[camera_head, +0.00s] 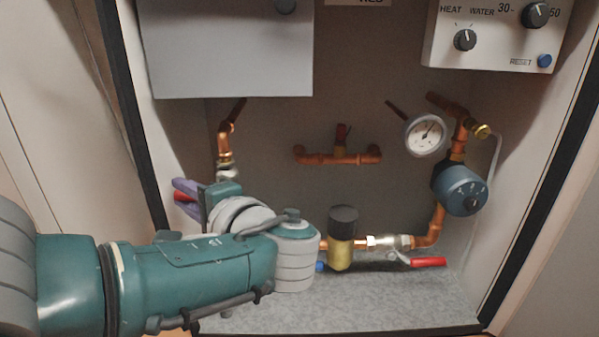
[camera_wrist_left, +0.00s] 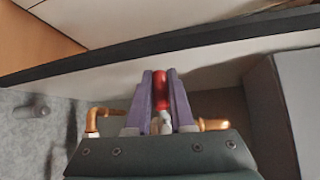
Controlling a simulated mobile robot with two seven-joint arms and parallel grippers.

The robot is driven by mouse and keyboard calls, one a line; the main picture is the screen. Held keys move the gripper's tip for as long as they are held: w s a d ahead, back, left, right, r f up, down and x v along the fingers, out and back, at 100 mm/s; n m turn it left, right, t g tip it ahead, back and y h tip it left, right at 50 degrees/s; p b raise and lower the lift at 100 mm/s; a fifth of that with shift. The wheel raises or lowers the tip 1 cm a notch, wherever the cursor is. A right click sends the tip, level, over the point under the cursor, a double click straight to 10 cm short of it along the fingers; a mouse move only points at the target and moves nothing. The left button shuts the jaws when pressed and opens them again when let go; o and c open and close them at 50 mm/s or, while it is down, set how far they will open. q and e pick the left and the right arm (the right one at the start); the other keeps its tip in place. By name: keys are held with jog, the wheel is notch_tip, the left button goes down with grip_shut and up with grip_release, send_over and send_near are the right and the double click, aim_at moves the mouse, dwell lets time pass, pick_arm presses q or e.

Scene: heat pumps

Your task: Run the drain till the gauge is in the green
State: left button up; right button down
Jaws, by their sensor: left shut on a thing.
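My left gripper (camera_head: 184,191) has purple fingers and is at the left side of the cabinet. It is shut on a red valve handle (camera_head: 184,197); the handle also shows between the fingers in the left wrist view (camera_wrist_left: 160,88). The valve body is mostly hidden behind my arm, below a copper pipe (camera_head: 224,145). The round white gauge (camera_head: 426,135) is on the right pipework. Its needle points up and slightly right; any green zone is too small to make out. My right gripper is not in view.
Another red lever (camera_head: 428,262) lies low at the right, near a brass fitting with a black cap (camera_head: 343,222). A blue pump (camera_head: 460,188) is below the gauge. A grey box (camera_head: 228,50) and a control panel (camera_head: 497,35) hang above. Black-edged cabinet sides bound the space.

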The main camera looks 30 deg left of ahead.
pick_arm(q)
grip_shut()
jog(key=n+h+p, duration=0.1)
jog(key=f+n+h+p, duration=0.1)
jog(key=p, duration=0.1)
jog(key=shift+d+h, duration=0.1)
jog(key=shift+h, duration=0.2)
jog(key=shift+w+d+f+n+t+h+p, duration=0.2)
jog(key=shift+f+n+h+p, duration=0.3)
jog(key=shift+h+p, duration=0.25)
jog(key=shift+w+d+f+n+t+h+p, duration=0.1)
jog(key=shift+d+f+n+h+p, duration=0.05)
jog(key=shift+f+n+h+p, duration=0.45)
jog(key=shift+r, duration=0.1)
jog(key=o, duration=0.7)
grip_release()
